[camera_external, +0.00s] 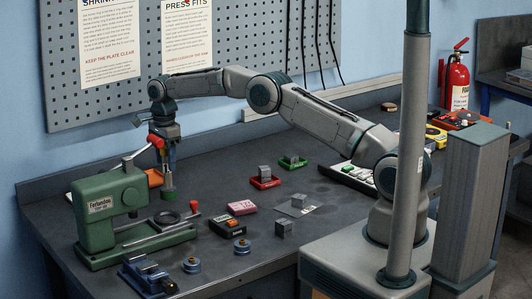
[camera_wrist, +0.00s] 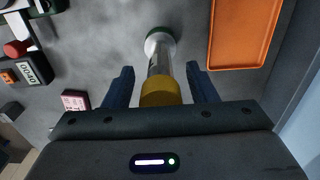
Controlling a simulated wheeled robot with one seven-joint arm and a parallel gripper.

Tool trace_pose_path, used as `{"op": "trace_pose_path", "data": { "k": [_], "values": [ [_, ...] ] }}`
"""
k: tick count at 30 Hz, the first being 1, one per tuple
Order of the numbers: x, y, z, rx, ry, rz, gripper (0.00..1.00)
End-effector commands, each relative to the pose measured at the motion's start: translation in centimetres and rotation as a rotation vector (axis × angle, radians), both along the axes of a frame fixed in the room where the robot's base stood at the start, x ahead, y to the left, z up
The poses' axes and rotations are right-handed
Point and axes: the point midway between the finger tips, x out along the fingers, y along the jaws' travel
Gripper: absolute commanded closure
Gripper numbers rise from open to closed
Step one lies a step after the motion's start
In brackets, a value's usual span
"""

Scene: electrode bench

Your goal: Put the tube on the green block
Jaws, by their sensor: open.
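The tube (camera_wrist: 160,64), a grey cylinder with a brass-coloured upper part and a pale round flange at its far end, lies between my two fingers in the wrist view. My gripper (camera_wrist: 159,74) is open, with a gap on both sides of the tube. In the external view my gripper (camera_external: 167,160) points down beside the green press, just above a short green piece (camera_external: 167,194). This looks like the green block, and its green edge also shows behind the flange in the wrist view (camera_wrist: 161,29).
A green press (camera_external: 100,210) stands close at left. An orange tray (camera_wrist: 240,35) lies beside the tube. A black box with a display (camera_external: 227,227) and a pink box (camera_external: 241,207) are to the right.

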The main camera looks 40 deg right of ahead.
Motion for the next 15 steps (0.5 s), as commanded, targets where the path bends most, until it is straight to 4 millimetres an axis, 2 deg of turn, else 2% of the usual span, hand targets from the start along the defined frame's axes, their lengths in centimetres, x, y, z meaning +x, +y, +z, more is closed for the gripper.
{"op": "trace_pose_path", "data": {
  "k": [5, 12, 15],
  "values": [
    [0.1, 0.0, 2.5, 0.000, -0.006, 0.000, 0.48],
    [0.1, 0.1, 7.6, 0.001, -0.004, 0.000, 0.48],
    [0.1, 0.0, 9.1, 0.001, -0.003, 0.000, 0.48]
  ]
}}
